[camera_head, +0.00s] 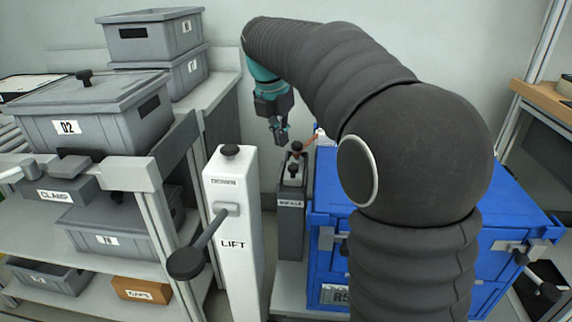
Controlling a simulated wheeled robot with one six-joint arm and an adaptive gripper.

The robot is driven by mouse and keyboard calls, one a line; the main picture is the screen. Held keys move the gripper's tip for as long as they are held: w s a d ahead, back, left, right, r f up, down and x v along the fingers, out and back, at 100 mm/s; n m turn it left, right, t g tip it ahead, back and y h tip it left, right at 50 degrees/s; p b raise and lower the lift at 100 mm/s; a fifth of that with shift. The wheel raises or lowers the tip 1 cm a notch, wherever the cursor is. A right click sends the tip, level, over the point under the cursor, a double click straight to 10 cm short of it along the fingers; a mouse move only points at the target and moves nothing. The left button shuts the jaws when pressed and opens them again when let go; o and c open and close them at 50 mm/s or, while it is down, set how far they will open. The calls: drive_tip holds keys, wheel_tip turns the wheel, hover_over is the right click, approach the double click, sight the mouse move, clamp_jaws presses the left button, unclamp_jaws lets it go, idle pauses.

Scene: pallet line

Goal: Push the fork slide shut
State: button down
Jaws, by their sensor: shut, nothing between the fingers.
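My gripper (280,134) points down at the end of my dark sleeved arm, with its fingers closed and empty. It appears just left of and above a grey post (290,225) with a black knob (297,147) and a small lever on top; I cannot tell whether they touch. The post's small label is too blurred to read surely. No part is legibly marked as the fork slide, so I cannot tell which it is or how far it stands open. My arm hides much of the area to the right.
A white LIFT column (234,270) with a black-knobbed lever (187,262) stands in front. A grey lidded bin (95,110) sits on the left rack near a CLAMP block (58,196). A blue crate (325,195) stands right, partly behind my arm. Grey bins (150,38) are stacked behind.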

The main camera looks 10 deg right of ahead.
sight(294, 168)
drive_tip(key=b+x, duration=0.1)
drive_tip(key=x, duration=0.9)
